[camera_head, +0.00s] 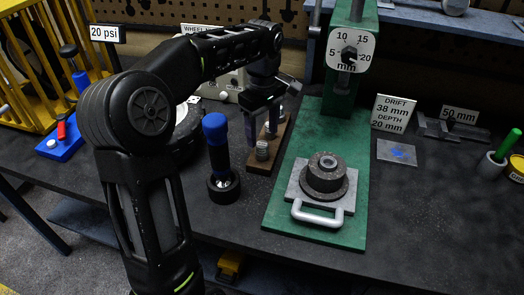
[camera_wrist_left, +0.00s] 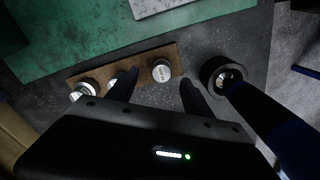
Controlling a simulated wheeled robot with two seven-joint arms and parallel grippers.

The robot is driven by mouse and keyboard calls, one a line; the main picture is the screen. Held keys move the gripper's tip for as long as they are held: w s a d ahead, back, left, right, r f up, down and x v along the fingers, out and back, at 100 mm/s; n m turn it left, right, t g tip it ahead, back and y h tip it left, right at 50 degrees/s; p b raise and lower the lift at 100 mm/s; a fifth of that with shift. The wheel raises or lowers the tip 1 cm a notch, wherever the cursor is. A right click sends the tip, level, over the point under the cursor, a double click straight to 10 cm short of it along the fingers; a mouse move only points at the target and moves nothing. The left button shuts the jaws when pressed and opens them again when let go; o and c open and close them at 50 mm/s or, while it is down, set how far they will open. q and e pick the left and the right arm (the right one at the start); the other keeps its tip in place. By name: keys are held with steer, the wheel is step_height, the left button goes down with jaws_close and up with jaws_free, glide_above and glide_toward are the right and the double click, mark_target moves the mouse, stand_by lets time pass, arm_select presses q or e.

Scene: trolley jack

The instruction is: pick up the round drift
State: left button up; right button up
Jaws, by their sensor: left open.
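A brown wooden rack (camera_head: 255,163) stands on the bench left of the green press, with several short metal drifts on it. The nearest drift (camera_head: 262,150) is grey and cylindrical. In the left wrist view the rack (camera_wrist_left: 142,72) holds a drift with a round, marked top (camera_wrist_left: 161,70) at its right end. Another metal piece (camera_wrist_left: 84,88) stands at its left end. I cannot tell for sure which one is the round drift. My left gripper (camera_head: 261,130) is open above the rack; in its wrist view the fingers (camera_wrist_left: 157,92) straddle the right-end drift's side, apart from it. My right gripper is out of view.
A blue-handled tool stands in a black round holder (camera_head: 222,188) close left of the rack. The green press base (camera_head: 285,225) with a handled plate (camera_head: 318,218) and a ring-shaped part (camera_head: 325,175) lies close right. The bench front right is clear.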

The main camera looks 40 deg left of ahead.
mark_target(262, 144)
arm_select(q)
steer(key=shift+f, duration=0.1)
step_height(262, 144, down, 5)
steer(key=shift+s+f+p, duration=0.1)
steer(key=shift+s+p, duration=0.05)
steer(key=shift+p, duration=0.35)
steer(key=shift+c, duration=0.5)
jaws_close()
stand_by(0.6)
